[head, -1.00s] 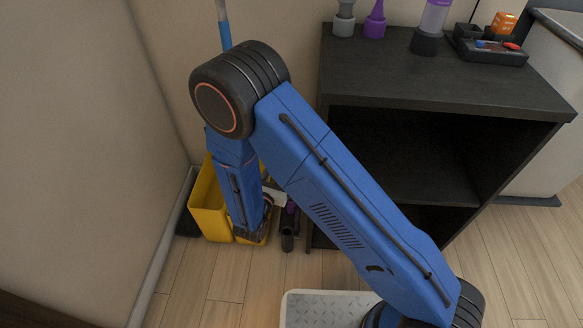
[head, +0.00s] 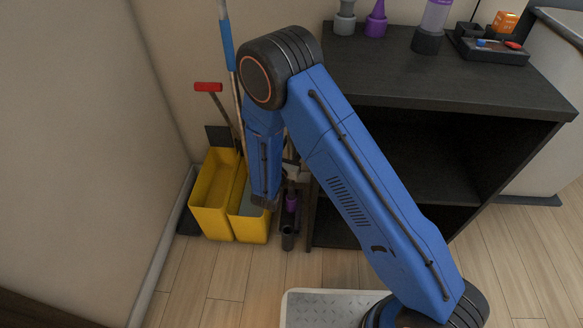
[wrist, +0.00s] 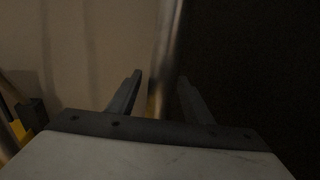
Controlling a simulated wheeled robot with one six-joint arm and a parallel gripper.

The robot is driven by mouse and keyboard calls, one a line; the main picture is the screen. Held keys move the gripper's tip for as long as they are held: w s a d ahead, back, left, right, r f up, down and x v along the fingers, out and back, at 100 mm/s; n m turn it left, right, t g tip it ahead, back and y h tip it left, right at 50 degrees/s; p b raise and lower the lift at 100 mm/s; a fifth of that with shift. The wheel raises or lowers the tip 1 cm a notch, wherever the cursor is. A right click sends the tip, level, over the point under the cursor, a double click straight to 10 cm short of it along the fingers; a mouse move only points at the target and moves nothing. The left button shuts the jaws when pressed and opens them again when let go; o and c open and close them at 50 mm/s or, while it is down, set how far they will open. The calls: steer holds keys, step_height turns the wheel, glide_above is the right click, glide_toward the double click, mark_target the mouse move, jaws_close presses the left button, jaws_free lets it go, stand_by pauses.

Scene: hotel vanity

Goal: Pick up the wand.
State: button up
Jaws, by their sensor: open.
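The wand is most likely the upright thing with a purple collar (head: 291,203) and dark lower end in the head view, standing on the floor between the yellow bucket and the black cabinet. Its upper part is hidden behind my arm. My gripper (wrist: 160,76) is open and points forward with nothing between its fingers at their tips. In the wrist view a blurred grey metal tube (wrist: 168,45) stands upright beyond the gap between the fingers; I cannot tell whether it is the wand. In the head view my gripper is mostly hidden by the forearm.
A yellow bucket (head: 212,195) stands left of the wand, with a red-handled tool (head: 208,87) and a blue-gripped pole (head: 228,50) rising near it. The black cabinet (head: 440,85) stands close on the right, bottles on top.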

steer(key=shift+x, duration=0.85)
jaws_close()
steer(key=shift+r, duration=0.1)
